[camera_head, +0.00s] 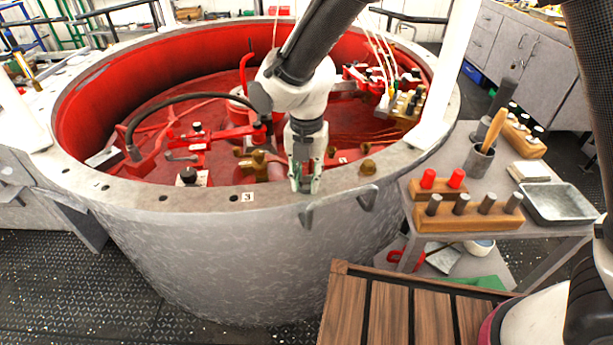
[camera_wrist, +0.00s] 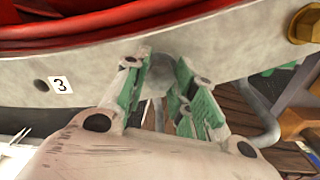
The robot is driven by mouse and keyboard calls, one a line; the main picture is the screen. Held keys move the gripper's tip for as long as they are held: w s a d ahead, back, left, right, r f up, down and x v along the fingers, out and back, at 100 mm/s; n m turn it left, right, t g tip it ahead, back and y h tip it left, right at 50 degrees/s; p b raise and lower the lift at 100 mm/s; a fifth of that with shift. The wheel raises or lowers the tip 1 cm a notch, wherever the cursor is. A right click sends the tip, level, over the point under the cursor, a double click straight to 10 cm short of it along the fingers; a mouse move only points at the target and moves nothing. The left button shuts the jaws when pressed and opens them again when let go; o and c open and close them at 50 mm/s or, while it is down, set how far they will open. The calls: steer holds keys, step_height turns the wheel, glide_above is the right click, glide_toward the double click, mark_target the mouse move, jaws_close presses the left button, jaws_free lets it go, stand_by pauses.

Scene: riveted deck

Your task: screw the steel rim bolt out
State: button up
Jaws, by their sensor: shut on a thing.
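My gripper (camera_head: 304,184) is at the near rim (camera_head: 215,198) of the big round vessel, pointing down. In the wrist view my gripper (camera_wrist: 160,88) has its two green-padded fingers closed on the grey head of the steel rim bolt (camera_wrist: 160,72), one on each side. The bolt is against the pale rim (camera_wrist: 215,55). I cannot tell how far its shank sits in the hole. In the head view the bolt is hidden by the fingers. A label with a 3 (camera_wrist: 59,86) is beside an empty rim hole (camera_wrist: 41,86), left of the bolt.
A brass bolt (camera_head: 368,167) stands on the rim to the right. A side table holds a wooden block with steel pins (camera_head: 468,219), red caps (camera_head: 428,178) and a metal tray (camera_head: 563,203). A slatted wooden platform (camera_head: 395,310) is in front.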

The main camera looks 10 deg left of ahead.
mark_target(307, 180)
steer(key=n, duration=0.5)
steer(key=shift+s+d+f+n, duration=0.1)
steer(key=shift+n, duration=0.2)
steer(key=n, duration=0.4)
steer(key=shift+n, duration=0.3)
steer(key=o, duration=1)
steer(key=shift+o, duration=0.2)
steer(key=shift+r, duration=0.25)
step_height(307, 180, up, 12)
steer(key=shift+f, duration=0.2)
